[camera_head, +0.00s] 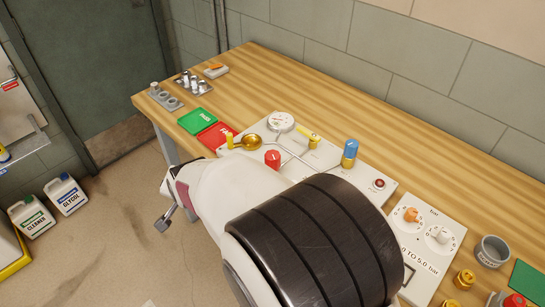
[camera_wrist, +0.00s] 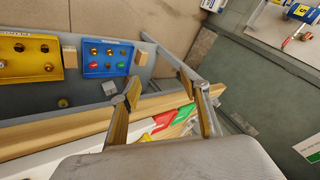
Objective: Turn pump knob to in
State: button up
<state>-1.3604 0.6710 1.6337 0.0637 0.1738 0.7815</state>
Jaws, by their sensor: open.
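A white control panel (camera_head: 430,240) lies on the right part of the bench. It carries an orange knob (camera_head: 411,214) and a white knob (camera_head: 439,235). Its small lettering is too blurred to tell which knob is the pump knob or where it points. My gripper (camera_wrist: 164,92) is open and empty, with its two fingers apart beyond the bench edge in the wrist view. In the head view one finger shows past the bench's front edge, far left of the knob panel; the rest is hidden behind my arm.
A longer panel has a red knob (camera_head: 272,158), a gauge (camera_head: 281,122), a yellow lever (camera_head: 313,137) and a blue-topped valve (camera_head: 349,152). Green (camera_head: 194,121) and red (camera_head: 215,135) cards lie left. A grey cup (camera_head: 491,251) stands right. The bench's back strip is clear.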

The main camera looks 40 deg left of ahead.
aim_at(269, 163)
jog(key=w+a+r+t+y, duration=0.1)
jog(key=w+a+t+y, duration=0.3)
jog(key=w+t, duration=0.1)
jog(key=w+d+r+m+t+h, duration=0.1)
jog(key=w+d+t+h, duration=0.1)
jog(key=d, duration=0.3)
jog(key=w+d+m+t+h, duration=0.1)
jog(key=w+d+t+h, duration=0.1)
jog(key=w+d+t, duration=0.2)
jog(key=w+d+r+t+h, duration=0.1)
jog(key=w+d+t+h, duration=0.1)
jog(key=d+t, duration=0.3)
jog(key=shift+w+d+r+m, duration=0.2)
jog(key=shift+w+d, duration=0.15)
jog(key=shift+d, duration=0.35)
jog(key=shift+w+d+r+m, duration=0.1)
jog(key=shift+w+d+m, duration=0.2)
jog(key=shift+d, duration=0.35)
jog(key=shift+w, duration=0.15)
jog(key=shift+x, duration=3.85)
